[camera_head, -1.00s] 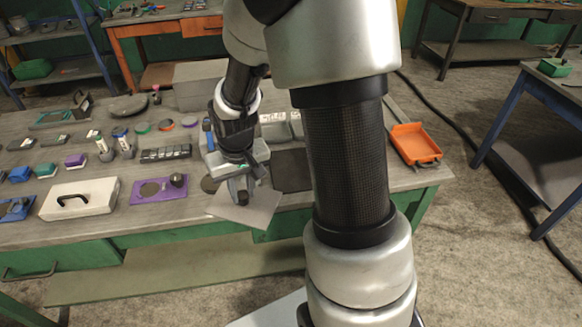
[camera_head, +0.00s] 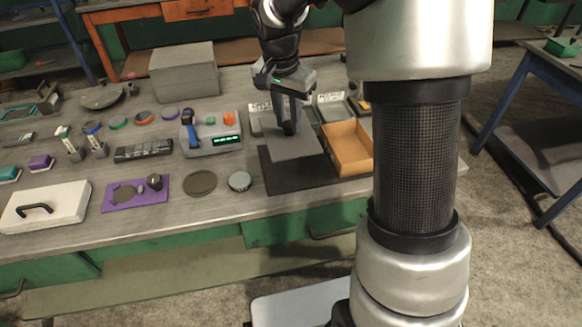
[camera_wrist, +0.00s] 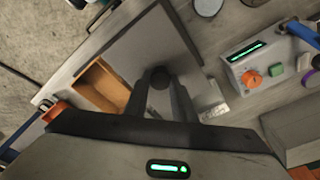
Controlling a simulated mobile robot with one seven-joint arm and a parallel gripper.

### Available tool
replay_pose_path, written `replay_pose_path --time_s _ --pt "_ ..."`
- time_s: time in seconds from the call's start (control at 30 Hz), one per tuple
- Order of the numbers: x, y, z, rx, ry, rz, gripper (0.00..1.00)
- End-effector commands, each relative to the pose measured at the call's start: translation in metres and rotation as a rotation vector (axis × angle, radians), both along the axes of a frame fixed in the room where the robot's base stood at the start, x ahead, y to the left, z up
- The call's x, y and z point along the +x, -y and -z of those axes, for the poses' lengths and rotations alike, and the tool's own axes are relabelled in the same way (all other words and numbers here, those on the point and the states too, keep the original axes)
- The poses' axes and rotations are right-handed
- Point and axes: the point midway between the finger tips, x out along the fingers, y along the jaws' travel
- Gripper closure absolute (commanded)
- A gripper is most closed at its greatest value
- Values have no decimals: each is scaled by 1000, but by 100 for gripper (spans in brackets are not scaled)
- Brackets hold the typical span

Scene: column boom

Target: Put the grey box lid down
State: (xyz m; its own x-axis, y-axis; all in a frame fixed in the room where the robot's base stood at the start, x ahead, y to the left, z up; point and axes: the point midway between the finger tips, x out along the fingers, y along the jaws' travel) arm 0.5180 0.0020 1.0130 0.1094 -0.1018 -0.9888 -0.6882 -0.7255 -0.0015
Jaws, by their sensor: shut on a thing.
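The grey box lid (camera_head: 283,150) is a thin flat plate with a dark knob, held roughly level. My gripper (camera_head: 289,127) is shut on the knob. The lid is over the back part of a dark mat (camera_head: 300,181), left of an open orange-brown box (camera_head: 352,146). In the wrist view, the lid (camera_wrist: 128,48) fills the upper middle, with my gripper (camera_wrist: 160,80) at its knob. The box (camera_wrist: 97,82) shows past the lid's edge there. The gap between lid and mat is hard to judge.
A grey device with a green display (camera_head: 212,136) stands left of the lid. Small grey bins (camera_head: 333,108) stand behind. A large grey box (camera_head: 184,70) is at the back left. A round silver disc (camera_head: 239,181) lies left of the mat, whose front part is clear.

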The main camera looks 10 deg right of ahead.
Motion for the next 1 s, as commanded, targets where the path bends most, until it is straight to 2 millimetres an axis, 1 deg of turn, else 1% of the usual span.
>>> replay_pose_path --time_s 0.07,0.23,0.3,0.47,0.7,1.0 --pt "1 0 11 -1 -4 27 100" --pt "0 0 43 -1 -4 30 100" --pt "1 0 51 -1 -3 29 100" --pt "1 0 62 -1 -2 28 100" --pt "0 0 94 -1 -4 27 100" --pt "1 0 97 -1 -1 26 100"
